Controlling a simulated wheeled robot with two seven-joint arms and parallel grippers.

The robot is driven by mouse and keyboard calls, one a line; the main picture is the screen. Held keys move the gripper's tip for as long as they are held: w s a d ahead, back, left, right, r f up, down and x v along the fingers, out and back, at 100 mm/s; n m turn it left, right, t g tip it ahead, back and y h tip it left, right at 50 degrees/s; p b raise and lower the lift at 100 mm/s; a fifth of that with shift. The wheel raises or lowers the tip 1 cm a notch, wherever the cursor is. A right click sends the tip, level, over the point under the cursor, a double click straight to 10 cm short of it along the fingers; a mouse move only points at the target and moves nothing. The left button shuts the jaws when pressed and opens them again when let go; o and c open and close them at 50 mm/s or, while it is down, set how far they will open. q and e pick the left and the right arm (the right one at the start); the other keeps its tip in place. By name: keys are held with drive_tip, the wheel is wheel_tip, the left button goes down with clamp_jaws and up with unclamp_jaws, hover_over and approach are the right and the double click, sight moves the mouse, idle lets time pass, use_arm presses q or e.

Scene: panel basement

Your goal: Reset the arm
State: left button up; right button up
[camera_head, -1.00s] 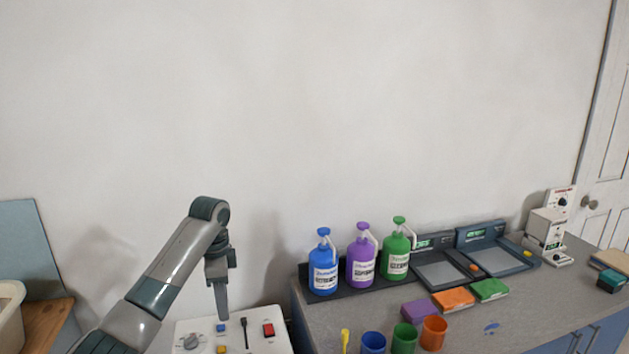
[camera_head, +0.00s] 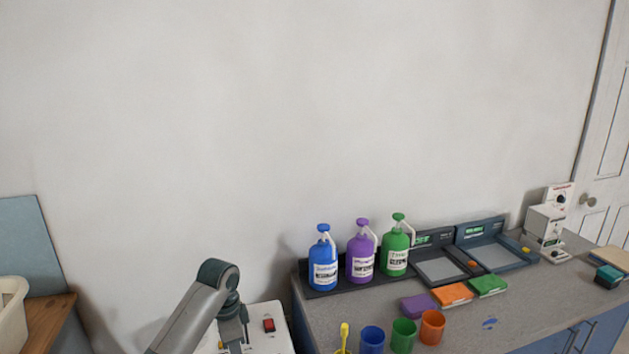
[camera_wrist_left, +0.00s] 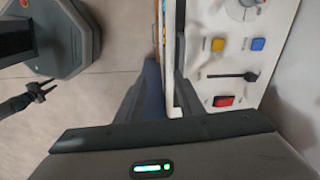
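My left arm enters the head view at the lower left. Its gripper (camera_head: 232,343) hangs down in front of a white control panel, partly cut off by the bottom edge. In the left wrist view the fingers of my left gripper (camera_wrist_left: 166,85) are apart with nothing held between them. They are beside the edge of the white panel (camera_wrist_left: 280,60). A dark gripper with two spread prongs, which looks like my right one (camera_wrist_left: 43,90), shows at the left of that view, over the floor. It is not in the head view.
The panel has a red switch (camera_wrist_left: 223,101), a black lever (camera_wrist_left: 235,76), yellow and blue buttons and a knob. To its right a grey counter (camera_head: 520,305) holds pump bottles (camera_head: 360,258), cups (camera_head: 403,335), scales and coloured boxes. A wooden table with a pale bin (camera_head: 12,305) stands left.

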use_arm(q)
drive_tip(key=s+d+f+n+t+h, duration=0.1)
drive_tip(key=s+f+n, duration=0.1)
drive_tip(key=s+f, duration=0.65)
drive_tip(key=s+d+f+n, duration=0.25)
drive_tip(key=s+f, duration=0.35)
drive_tip(key=s, duration=0.6)
drive_tip(key=s+a+r+n+t+y, duration=0.1)
drive_tip(key=s+a+n, duration=0.25)
drive_tip(key=s, duration=0.75)
drive_tip(key=s+a+r+n+t, duration=0.1)
drive_tip(key=s+a+r+n, duration=0.2)
drive_tip(key=s, duration=0.9)
wheel_tip(320, 180, down, 31)
drive_tip(key=s+g+b, duration=0.1)
drive_tip(key=s+a+f, duration=0.2)
drive_tip(key=s+f, duration=0.7)
drive_tip(key=s+a+f+g+b, duration=0.1)
drive_tip(key=s+f, duration=0.8)
drive_tip(key=shift+a, duration=0.35)
